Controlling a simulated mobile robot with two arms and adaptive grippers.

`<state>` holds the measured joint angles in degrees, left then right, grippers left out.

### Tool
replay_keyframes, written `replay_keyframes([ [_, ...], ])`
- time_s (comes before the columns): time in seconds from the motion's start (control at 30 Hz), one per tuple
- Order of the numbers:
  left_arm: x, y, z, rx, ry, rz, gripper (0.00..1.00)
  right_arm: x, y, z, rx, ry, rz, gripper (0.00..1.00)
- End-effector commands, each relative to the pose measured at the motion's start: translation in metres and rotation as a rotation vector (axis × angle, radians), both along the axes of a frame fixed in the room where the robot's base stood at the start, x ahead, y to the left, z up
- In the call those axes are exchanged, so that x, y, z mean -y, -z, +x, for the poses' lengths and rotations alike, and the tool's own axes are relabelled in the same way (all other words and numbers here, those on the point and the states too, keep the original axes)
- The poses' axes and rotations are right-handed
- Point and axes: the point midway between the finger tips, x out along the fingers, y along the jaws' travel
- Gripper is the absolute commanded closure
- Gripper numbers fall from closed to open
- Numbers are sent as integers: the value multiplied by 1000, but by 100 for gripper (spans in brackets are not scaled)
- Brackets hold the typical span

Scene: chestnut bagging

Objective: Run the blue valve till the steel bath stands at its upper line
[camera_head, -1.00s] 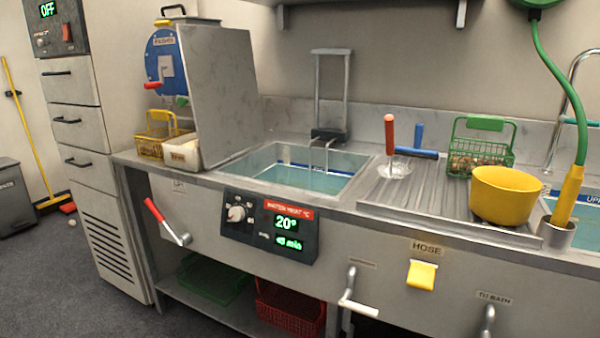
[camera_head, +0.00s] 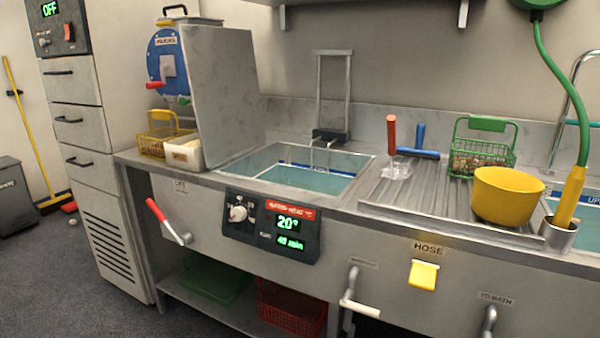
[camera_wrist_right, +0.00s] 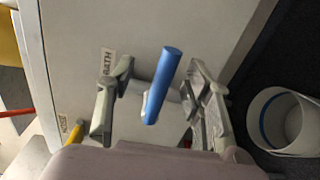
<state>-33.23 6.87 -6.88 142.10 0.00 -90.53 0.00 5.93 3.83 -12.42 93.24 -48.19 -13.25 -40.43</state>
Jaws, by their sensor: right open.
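The blue valve handle (camera_wrist_right: 163,85) stands between the two fingers of my right gripper (camera_wrist_right: 158,105), in the right wrist view. The fingers are open on either side of it, and I see no clear contact. A label reading BATH (camera_wrist_right: 108,62) is on the panel beside it. In the head view, a grey valve stem (camera_head: 489,318) under the TO BATH label shows at the lower right edge. The steel bath (camera_head: 362,166) holds clear bluish water (camera_head: 305,180). A blue-and-white line (camera_head: 290,163) shows on its far wall, above the water. My left gripper is out of view.
A second basin (camera_head: 590,198) is at the right edge. The ribbed drainer holds a yellow bowl (camera_head: 505,196) and green basket (camera_head: 483,157). A white bin (camera_wrist_right: 284,122) stands on the floor.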

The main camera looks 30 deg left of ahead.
Motion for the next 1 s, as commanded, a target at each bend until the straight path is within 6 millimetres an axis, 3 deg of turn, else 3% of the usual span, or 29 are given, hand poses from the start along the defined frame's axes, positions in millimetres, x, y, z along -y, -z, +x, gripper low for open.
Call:
replay_keyframes([
  [0.53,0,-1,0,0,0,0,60,1,2,-3,-4,2,0,50],
  [1.0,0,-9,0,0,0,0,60,3,1,-57,-5,3,1,50],
])
